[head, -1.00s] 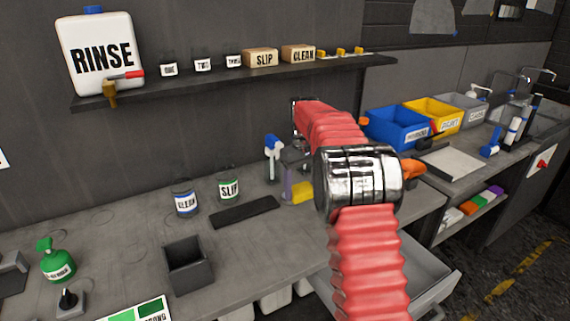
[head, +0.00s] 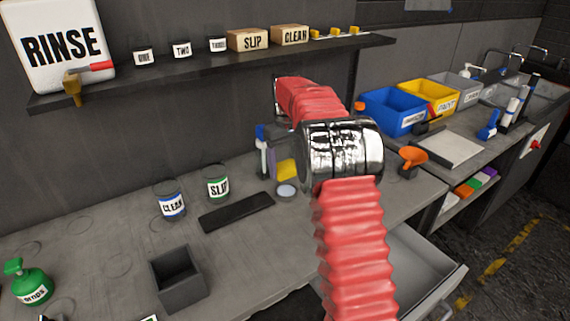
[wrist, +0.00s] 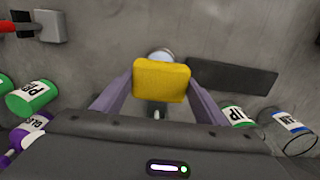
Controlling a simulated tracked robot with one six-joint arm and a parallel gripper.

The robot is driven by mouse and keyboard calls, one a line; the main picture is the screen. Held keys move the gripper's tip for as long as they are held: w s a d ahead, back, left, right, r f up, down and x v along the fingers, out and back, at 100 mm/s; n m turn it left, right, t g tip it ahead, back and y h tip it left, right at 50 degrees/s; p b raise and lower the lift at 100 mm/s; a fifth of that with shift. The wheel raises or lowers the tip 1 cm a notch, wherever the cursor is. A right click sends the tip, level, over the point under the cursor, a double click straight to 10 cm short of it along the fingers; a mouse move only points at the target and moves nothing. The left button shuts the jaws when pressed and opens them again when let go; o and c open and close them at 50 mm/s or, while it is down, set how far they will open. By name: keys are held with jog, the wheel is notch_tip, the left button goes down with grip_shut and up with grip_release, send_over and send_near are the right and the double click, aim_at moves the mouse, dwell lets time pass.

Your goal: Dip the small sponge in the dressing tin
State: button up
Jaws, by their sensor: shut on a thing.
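My gripper (wrist: 160,76) is shut on a yellow sponge (wrist: 160,83), held between its two purple-grey fingers in the wrist view. The sponge also shows in the head view (head: 287,169), above the bench, beside my red arm. A small round tin with a pale top, seemingly the dressing tin (head: 286,191), sits on the bench just below the sponge in that view. In the wrist view the tin (wrist: 160,54) shows behind the sponge, mostly hidden by it. Sponge and tin look apart in the head view; the exact height between them is hard to tell.
A dark flat bar (head: 237,212) lies left of the tin, with the SLIP (head: 217,186) and CLEAN (head: 171,204) jars beyond its left end. A blue-topped bottle (head: 261,145) stands close behind the gripper. An open dark box (head: 176,281) stands nearer the front.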

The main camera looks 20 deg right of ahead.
aim_at(286, 190)
jog(key=shift+f, duration=0.15)
jog(key=shift+f, duration=2.9)
jog(key=shift+f, duration=0.45)
jog(key=shift+r, duration=0.1)
jog(key=shift+r, duration=3.45)
jog(key=shift+s, duration=0.15)
